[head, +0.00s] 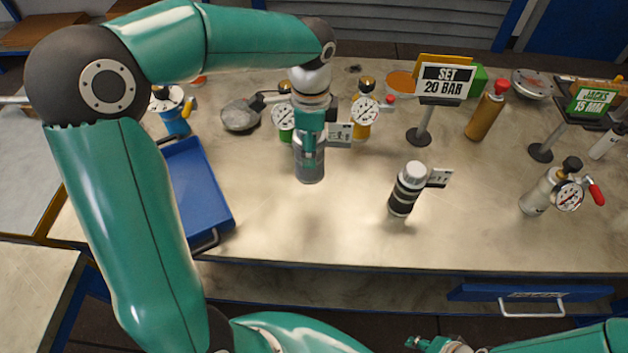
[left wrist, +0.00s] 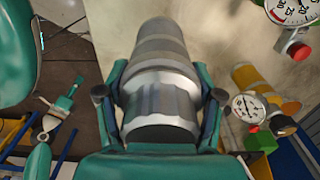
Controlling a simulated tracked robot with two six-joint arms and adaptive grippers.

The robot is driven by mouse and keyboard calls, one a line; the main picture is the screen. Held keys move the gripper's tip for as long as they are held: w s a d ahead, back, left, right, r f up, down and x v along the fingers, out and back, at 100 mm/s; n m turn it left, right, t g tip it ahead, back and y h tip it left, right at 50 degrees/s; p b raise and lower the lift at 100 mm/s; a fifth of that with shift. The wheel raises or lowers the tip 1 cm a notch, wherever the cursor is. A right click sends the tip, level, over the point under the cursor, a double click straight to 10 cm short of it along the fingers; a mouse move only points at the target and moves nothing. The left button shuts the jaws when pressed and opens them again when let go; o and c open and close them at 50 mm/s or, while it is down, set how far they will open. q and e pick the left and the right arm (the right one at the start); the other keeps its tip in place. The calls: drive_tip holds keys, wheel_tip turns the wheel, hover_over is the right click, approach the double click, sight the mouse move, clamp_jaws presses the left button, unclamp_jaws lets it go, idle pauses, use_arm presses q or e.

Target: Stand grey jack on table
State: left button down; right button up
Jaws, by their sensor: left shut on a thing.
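The grey jack (head: 310,168) is a ribbed grey cylinder near the left-middle of the table (head: 290,225). My left gripper (head: 311,148) is shut on it from above; the wrist view shows the jack (left wrist: 160,95) between the two fingers (left wrist: 160,110). The jack looks upright. I cannot tell whether its lower end touches the table. Its top is hidden by the gripper in the head view. A green part at the bottom edge, probably my right gripper (head: 430,344), is small and partly cut off.
A black jack with a white cap (head: 406,190) stands to the right. Behind the grey jack are a green gauged vessel (head: 284,118) and a yellow one (head: 363,112). A blue tray (head: 200,190) lies left. The "SET 20 BAR" sign (head: 444,82) stands behind. The front-middle is clear.

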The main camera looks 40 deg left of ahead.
use_arm(q)
wheel_tip(320, 180, down, 12)
drive_tip(key=shift+r, duration=0.1)
idle(0.5)
drive_tip(key=shift+c, duration=0.8)
unclamp_jaws()
wheel_tip(320, 180, up, 12)
